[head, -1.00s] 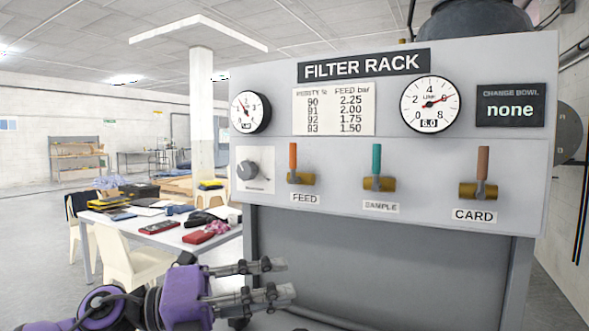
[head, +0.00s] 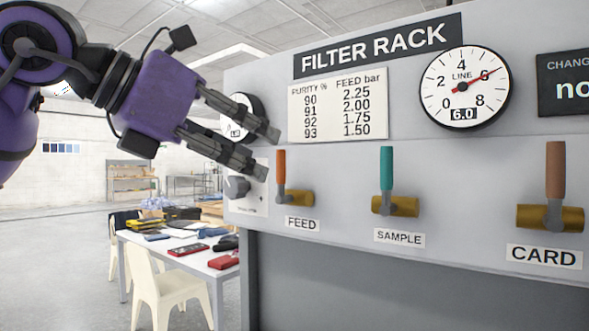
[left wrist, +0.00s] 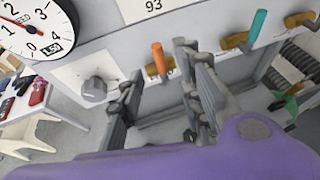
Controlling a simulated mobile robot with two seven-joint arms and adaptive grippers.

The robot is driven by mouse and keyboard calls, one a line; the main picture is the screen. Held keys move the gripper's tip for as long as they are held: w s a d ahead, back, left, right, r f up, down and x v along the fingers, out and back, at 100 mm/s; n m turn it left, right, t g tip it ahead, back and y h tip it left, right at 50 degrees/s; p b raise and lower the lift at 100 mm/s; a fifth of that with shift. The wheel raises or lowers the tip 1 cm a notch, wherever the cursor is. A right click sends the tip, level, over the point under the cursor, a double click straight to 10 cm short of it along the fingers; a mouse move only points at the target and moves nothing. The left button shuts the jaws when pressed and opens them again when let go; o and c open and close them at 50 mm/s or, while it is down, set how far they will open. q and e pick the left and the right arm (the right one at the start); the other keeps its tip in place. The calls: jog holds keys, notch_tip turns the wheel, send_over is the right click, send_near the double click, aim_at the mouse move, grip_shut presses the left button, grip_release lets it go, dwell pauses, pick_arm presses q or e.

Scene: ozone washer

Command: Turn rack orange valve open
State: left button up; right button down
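The FEED valve on the filter rack has an upright orange handle (head: 281,168) on a brass body (head: 298,198). My left gripper (head: 268,153) is open and empty just left of the handle in the head view, its fingers pointing right toward it. In the left wrist view, the orange handle (left wrist: 158,58) shows beyond the open fingers (left wrist: 160,68), in the gap between their tips; I see no contact. My right gripper is not in view.
The teal SAMPLE handle (head: 386,166) and brown CARD handle (head: 555,169) stand upright to the right. A grey knob (head: 236,187) sits left of the FEED valve. The LINE gauge (head: 464,88) is above. A table (head: 190,262) with chairs stands at left.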

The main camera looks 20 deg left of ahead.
aim_at(276, 166)
pick_arm(q)
jog(key=p+x, duration=0.1)
jog(key=x, duration=0.6)
jog(key=shift+c, duration=0.5)
grip_shut()
